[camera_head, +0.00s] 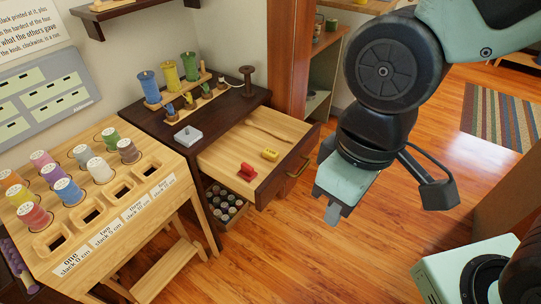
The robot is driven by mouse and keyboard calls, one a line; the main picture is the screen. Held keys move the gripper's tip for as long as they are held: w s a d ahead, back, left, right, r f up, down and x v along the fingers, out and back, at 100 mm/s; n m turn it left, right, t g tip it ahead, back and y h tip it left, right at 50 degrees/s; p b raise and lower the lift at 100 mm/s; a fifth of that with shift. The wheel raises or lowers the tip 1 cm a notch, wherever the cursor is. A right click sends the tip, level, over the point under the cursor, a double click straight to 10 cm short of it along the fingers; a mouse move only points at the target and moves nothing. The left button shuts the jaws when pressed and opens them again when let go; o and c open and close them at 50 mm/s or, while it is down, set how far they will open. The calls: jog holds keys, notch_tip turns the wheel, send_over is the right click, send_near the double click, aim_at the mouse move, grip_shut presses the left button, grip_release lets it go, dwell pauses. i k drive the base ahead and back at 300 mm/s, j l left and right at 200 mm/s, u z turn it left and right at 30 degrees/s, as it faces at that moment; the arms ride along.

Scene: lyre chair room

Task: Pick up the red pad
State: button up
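A small red block with a raised top, which looks like the red pad (247,167), lies in the open wooden drawer (222,158) of the dark cabinet, near the drawer's front. My gripper (333,211) hangs to the right of the drawer, beyond its front panel and apart from the red pad. It points down over the floor. Its fingers are seen at an angle that does not show whether there is a gap between them. Nothing is visibly held.
A yellow block (270,155) and a wooden stick (266,131) lie in the same drawer. A lower drawer (222,205) holds several small round items. Spools and a white tray (188,136) stand on the cabinet top. A slotted wooden table (160,235) with several colored spools stands at left.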

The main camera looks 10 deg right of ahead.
aim_at(247, 171)
jog(key=i+j, duration=0.15)
jog(key=j, duration=0.2)
jog(key=i+j+u, duration=0.1)
jog(key=j, duration=0.2)
jog(key=i+j+u, duration=0.1)
jog(key=j, duration=0.25)
jog(key=i+j, duration=0.2)
jog(key=j+u, duration=0.05)
jog(key=j, duration=0.05)
